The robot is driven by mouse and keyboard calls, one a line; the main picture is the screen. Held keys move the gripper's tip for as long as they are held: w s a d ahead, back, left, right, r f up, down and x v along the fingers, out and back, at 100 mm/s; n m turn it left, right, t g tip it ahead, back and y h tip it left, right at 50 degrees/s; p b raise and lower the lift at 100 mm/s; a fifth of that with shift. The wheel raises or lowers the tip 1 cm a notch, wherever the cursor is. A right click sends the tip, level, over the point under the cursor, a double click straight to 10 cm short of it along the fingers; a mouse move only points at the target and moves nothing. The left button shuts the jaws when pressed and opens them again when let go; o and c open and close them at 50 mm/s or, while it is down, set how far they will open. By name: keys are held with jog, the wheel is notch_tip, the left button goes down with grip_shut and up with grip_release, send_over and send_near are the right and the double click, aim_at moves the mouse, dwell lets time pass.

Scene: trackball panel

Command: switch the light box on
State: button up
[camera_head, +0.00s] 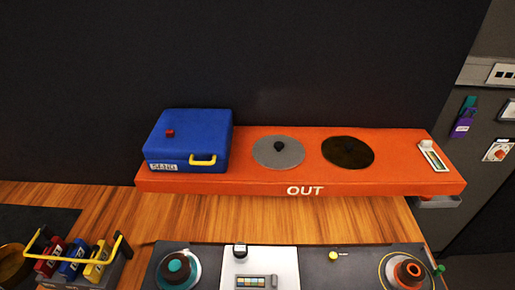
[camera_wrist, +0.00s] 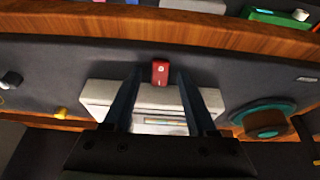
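A white box (camera_head: 262,262), which looks like the light box, sits in a dark panel at the bottom of the head view. It has a strip of small coloured squares on top; I cannot tell whether it is lit. In the wrist view the white box (camera_wrist: 100,95) lies under my gripper (camera_wrist: 158,78). A small red piece (camera_wrist: 160,73), perhaps its switch, stands at the box's edge between my two fingertips. The fingers are open, with a gap on each side of the red piece. My gripper and the red piece are not in the head view.
A teal ball in a ring (camera_head: 177,268) and an orange ringed dial (camera_head: 408,271) flank the white box. A small yellow knob (camera_head: 334,256) is on the panel. A caddy (camera_head: 80,262) stands left. An orange shelf (camera_head: 300,178) bears a blue case (camera_head: 188,138) behind.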

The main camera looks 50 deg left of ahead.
grip_shut()
jog(key=shift+r, duration=0.1)
jog(key=shift+w+a+r+g+h+p, duration=0.2)
jog(key=shift+g+h+p, duration=0.3)
jog(key=shift+p, duration=0.4)
jog(key=shift+w+a+f+g+h+p, duration=0.15)
jog(key=shift+g+h+p, duration=0.1)
jog(key=shift+g+h, duration=0.15)
jog(key=shift+w+a+f+g+h+p, duration=0.1)
jog(key=shift+g+h+p, duration=0.15)
jog(key=shift+h, duration=0.25)
jog(key=shift+g+h, duration=0.6)
jog(key=shift+g, duration=0.05)
